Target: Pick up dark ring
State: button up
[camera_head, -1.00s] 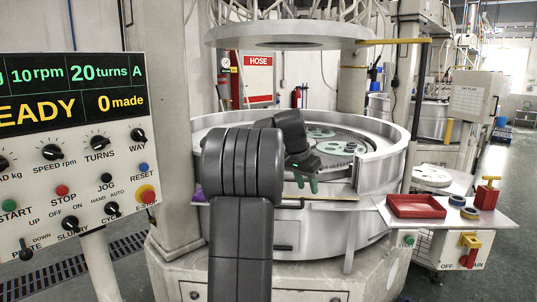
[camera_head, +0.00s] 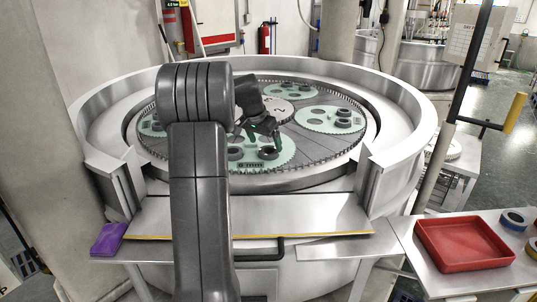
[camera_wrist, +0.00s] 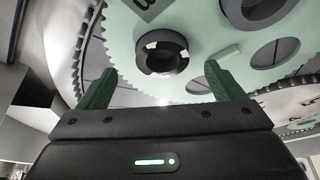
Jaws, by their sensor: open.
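A dark ring (camera_wrist: 163,52) with a shiny bore sits on a pale green toothed carrier (camera_wrist: 205,30) in the wrist view. In the head view the dark ring (camera_head: 268,153) lies on the front green carrier (camera_head: 284,158), just below my gripper (camera_head: 260,139). My gripper's two green fingers stand wide apart in the wrist view (camera_wrist: 160,85). They are open and empty, with the ring ahead of and between them, apart from both. A greyer ring (camera_wrist: 264,10) lies on the same carrier at the top of the wrist view.
More green carriers with holes and rings (camera_head: 343,114) lie on the round plate, inside a raised pale wall (camera_head: 410,125). A steel ledge (camera_head: 250,216) crosses the front. A red tray (camera_head: 464,243) stands on the right side table, and a purple block (camera_head: 108,239) lies at left.

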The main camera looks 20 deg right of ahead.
aim_at(268, 147)
jog(key=x, duration=0.2)
jog(key=p+x, duration=0.1)
jog(key=x, duration=0.1)
jog(key=shift+w+d+r, duration=0.2)
jog(key=shift+w, duration=0.15)
jog(key=shift+f, duration=0.3)
jog(key=shift+c, duration=0.4)
jog(key=c, duration=1.1)
jog(key=shift+r, duration=0.1)
